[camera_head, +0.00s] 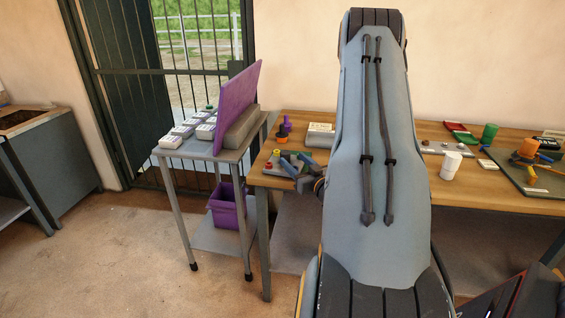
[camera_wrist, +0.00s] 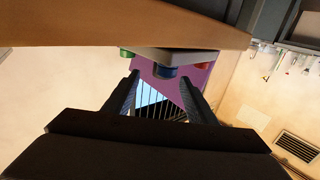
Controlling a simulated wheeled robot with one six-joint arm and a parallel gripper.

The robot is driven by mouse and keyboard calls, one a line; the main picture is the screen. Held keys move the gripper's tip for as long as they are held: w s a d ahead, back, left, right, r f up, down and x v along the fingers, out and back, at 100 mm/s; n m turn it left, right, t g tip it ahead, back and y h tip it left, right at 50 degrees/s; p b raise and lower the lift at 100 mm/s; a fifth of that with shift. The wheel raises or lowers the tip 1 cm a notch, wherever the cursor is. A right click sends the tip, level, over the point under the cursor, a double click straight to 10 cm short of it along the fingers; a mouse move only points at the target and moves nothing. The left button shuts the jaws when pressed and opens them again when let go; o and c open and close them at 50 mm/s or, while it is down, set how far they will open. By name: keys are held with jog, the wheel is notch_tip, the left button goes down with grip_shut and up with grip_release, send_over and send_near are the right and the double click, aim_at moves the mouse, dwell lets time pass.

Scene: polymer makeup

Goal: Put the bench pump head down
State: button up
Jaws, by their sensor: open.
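I cannot tell for certain which thing is the bench pump head. In the wrist view, a grey block with a green, a blue and a red round part (camera_wrist: 175,57) sits at the bench edge, beyond my fingertips. My gripper (camera_wrist: 160,88) is open, its two dark fingers apart with nothing held between them. The blue part lies just beyond the gap, and no contact shows. In the head view my arm hides much of the bench (camera_head: 470,195). A small cluster of grey, blue, red and yellow parts (camera_head: 288,163) lies at the bench's left end, partly hidden by my arm.
A purple and orange piece (camera_head: 285,128) and a white box (camera_head: 320,135) stand behind the cluster. A white cup (camera_head: 451,165) and a green cup (camera_head: 489,133) stand farther right. A grey side table (camera_head: 186,150) with a purple panel (camera_head: 237,100) is at left, a purple bin (camera_head: 229,206) below.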

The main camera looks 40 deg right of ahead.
aim_at(287, 154)
jog(key=w, duration=0.1)
jog(key=w+p, duration=0.1)
jog(key=w, duration=0.1)
jog(key=w+p, duration=0.1)
jog(key=w, duration=0.1)
jog(key=shift+w+d+r, duration=0.15)
jog(key=shift+r, duration=0.2)
jog(key=shift+w+d+f, duration=0.1)
jog(key=shift+w+d, duration=0.05)
jog(key=shift+w, duration=0.35)
grip_shut()
